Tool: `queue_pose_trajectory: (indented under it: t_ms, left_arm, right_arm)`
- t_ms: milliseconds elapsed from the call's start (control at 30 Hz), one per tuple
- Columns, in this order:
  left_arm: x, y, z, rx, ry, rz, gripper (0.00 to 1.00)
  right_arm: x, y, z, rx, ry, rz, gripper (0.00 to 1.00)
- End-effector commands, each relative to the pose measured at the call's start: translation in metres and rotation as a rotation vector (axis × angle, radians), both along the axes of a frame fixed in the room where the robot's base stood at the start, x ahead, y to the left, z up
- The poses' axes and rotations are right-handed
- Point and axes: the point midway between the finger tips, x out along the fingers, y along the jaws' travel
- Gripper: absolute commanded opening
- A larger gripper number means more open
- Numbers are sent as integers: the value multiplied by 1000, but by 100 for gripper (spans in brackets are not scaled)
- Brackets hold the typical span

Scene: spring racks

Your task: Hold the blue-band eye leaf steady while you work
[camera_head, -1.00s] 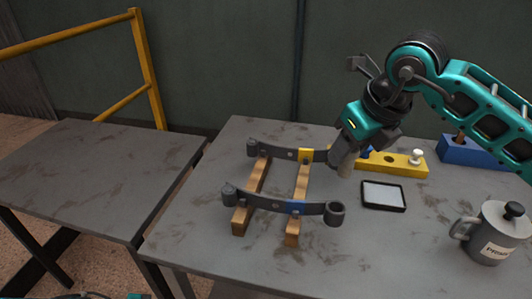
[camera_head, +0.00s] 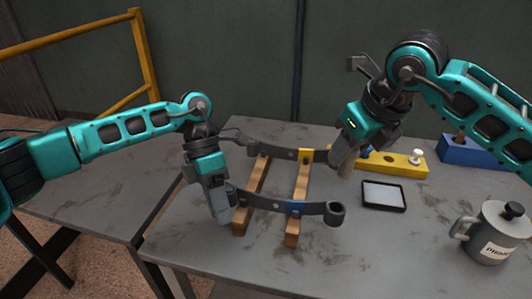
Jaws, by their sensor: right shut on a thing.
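The blue-band eye leaf (camera_head: 262,203) is a dark curved strip with a blue band (camera_head: 295,208), lying across two wooden bars. Its right eye (camera_head: 335,213) is visible; its left end is hidden behind my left gripper (camera_head: 220,207). That gripper points down at the left end; whether its fingers grip the leaf cannot be told. A second dark leaf (camera_head: 274,151) with a yellow band (camera_head: 306,156) lies behind. My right gripper (camera_head: 347,155) is at that leaf's hidden right end, shut on a small greyish-beige thing (camera_head: 346,166) that is mostly covered.
The wooden bars (camera_head: 301,182) rest on the grey table. A yellow block (camera_head: 400,163) with a white peg, a blue block (camera_head: 462,152), a dark-framed pad (camera_head: 384,196) and a grey lidded mug (camera_head: 492,238) stand to the right. The front of the table is clear.

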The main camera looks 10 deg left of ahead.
Motion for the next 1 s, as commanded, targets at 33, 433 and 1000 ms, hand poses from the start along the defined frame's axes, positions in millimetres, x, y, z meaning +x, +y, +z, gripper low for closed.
queue_pose_trajectory:
  t_ms: [33, 433, 1000]
  left_arm:
    - [14, -17, 13, 4, -103, -137, 37]
    - [71, -76, 81, 123, -528, -784, 37]
    - [72, -79, 3, 130, -540, -816, 37]
  right_arm:
    - [0, 0, 1, 2, -2, 0, 17]
    - [0, 0, 1, 2, -2, 0, 16]
    - [0, 0, 1, 2, -2, 0, 16]
